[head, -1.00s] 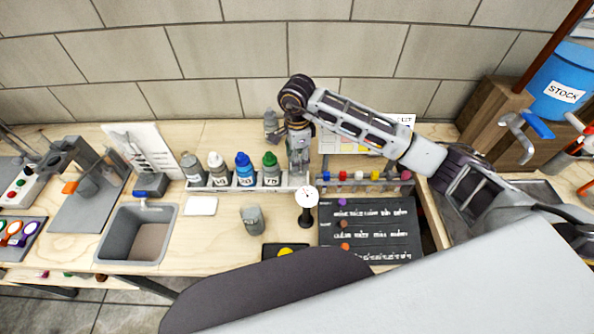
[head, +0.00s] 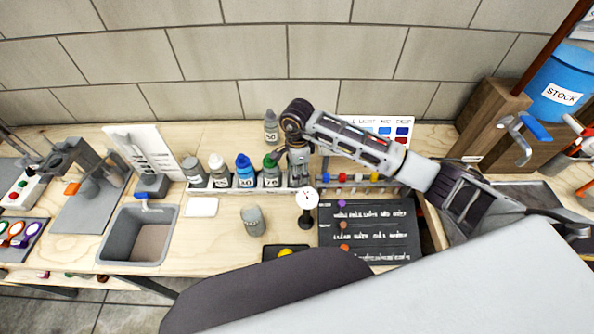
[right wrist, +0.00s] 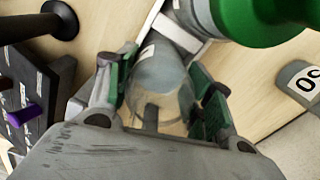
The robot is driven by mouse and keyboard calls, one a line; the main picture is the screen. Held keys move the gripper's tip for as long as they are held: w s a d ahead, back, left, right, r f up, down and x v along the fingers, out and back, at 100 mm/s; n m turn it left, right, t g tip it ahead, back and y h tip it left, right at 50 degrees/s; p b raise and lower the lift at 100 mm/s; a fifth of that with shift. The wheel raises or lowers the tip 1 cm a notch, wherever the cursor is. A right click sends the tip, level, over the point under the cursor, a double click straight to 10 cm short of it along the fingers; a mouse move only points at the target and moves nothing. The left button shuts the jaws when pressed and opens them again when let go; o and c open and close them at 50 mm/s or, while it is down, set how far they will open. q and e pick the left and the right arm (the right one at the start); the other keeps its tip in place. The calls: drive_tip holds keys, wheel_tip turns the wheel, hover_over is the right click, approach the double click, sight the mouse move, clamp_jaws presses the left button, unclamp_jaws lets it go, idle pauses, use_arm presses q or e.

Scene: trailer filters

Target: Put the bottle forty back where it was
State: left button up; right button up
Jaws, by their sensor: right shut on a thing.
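My right gripper (head: 299,172) is shut on a grey bottle, just right of the green-capped bottle (head: 271,170) at the white rack (head: 230,188). In the right wrist view the held bottle (right wrist: 160,75) sits between both fingers; the number on its label cannot be read. The arm hides most of it in the head view, so I cannot tell whether it rests in the rack. Grey-capped (head: 193,171), white-capped (head: 218,171) and blue-capped (head: 244,171) bottles stand in the row. My left gripper is not in view.
A grey bottle labelled 50 (head: 271,127) stands behind the row. A dark board (head: 370,230) lies to the right, a sink (head: 140,236) to the left.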

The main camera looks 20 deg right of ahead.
drive_tip(key=shift+f, duration=0.4)
drive_tip(key=o, duration=1.3)
drive_tip(key=shift+o, duration=0.2)
